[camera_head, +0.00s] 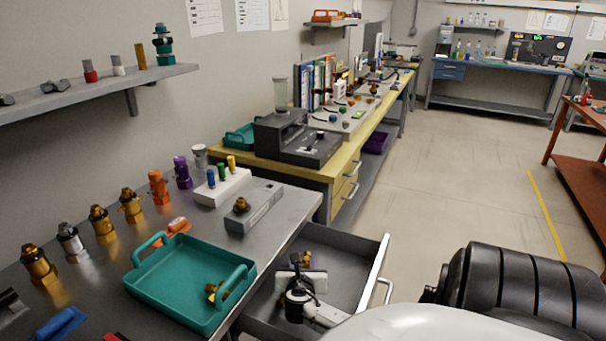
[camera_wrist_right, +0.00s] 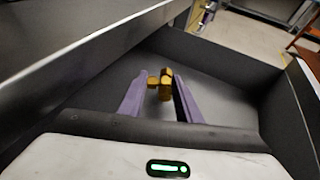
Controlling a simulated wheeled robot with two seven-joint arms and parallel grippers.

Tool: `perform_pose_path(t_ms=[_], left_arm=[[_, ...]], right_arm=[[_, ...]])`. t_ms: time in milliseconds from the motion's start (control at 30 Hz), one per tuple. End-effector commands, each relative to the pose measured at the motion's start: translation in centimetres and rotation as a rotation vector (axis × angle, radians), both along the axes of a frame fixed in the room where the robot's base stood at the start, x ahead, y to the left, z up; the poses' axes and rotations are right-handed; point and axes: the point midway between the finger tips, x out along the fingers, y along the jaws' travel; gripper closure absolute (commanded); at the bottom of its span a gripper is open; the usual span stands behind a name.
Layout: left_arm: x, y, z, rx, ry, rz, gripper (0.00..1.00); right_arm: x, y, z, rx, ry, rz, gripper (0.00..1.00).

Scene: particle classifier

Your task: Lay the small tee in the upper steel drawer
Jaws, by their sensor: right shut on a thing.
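The upper steel drawer (camera_head: 345,262) is pulled open under the front of the steel bench, with its walls and bare floor showing. My right gripper (camera_head: 304,268) is inside the drawer's outline, shut on a small brass tee (camera_head: 307,257). In the right wrist view the tee (camera_wrist_right: 162,84) sits between the purple fingers of the gripper (camera_wrist_right: 160,88), with the drawer floor (camera_wrist_right: 215,92) behind it. I cannot tell whether the tee touches the floor. My left gripper is not in view.
A teal tray (camera_head: 165,296) with another brass fitting (camera_head: 214,292) stands on the bench left of the drawer. A grey box (camera_head: 262,212) carries a brass fitting (camera_head: 241,205). Several coloured fittings line the bench's back. The drawer's right part is clear.

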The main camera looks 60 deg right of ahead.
Motion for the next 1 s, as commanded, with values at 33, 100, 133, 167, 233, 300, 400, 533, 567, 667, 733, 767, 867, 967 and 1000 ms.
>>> perform_pose_path(t_ms=[33,100,133,167,233,300,400,533,567,667,733,767,867,967,1000], left_arm=[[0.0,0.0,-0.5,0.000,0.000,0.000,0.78],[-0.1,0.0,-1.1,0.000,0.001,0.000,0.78],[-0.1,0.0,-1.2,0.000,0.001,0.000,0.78],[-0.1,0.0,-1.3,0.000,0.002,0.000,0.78],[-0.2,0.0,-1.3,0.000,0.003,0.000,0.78],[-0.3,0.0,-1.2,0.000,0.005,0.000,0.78],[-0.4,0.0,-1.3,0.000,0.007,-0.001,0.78],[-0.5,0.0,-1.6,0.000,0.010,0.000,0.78],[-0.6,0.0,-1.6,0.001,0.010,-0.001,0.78],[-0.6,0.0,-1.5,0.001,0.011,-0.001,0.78],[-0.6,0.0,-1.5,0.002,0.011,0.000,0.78],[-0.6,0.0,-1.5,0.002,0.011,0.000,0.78],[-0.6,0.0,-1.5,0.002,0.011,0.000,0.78],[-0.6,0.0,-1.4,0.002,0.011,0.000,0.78],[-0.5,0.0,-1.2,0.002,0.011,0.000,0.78]], right_arm=[[0.0,0.1,-1.0,0.002,0.001,0.000,0.96],[0.0,0.1,-2.2,0.001,0.002,-0.002,0.96],[0.0,0.1,-2.5,0.002,0.001,-0.001,0.96],[0.0,0.1,-2.8,0.001,0.000,0.000,0.96],[0.0,0.1,-2.9,0.000,0.000,0.001,0.96],[0.0,0.1,-2.7,0.000,0.000,0.001,0.96],[0.0,0.1,-2.7,0.000,0.000,0.001,0.96],[0.0,0.1,-3.1,0.000,0.000,0.000,0.96],[0.0,0.1,-3.1,0.001,0.000,0.000,0.66],[0.0,0.1,-3.0,0.001,0.000,0.000,0.50],[0.0,0.1,-3.0,0.001,0.000,0.000,0.50],[0.0,0.1,-3.0,0.001,0.000,0.000,0.50],[0.0,0.1,-3.0,0.001,0.000,0.000,0.50],[0.0,0.1,-2.9,0.001,0.000,0.000,0.50],[0.0,0.1,-2.6,0.001,0.000,0.000,0.50]])
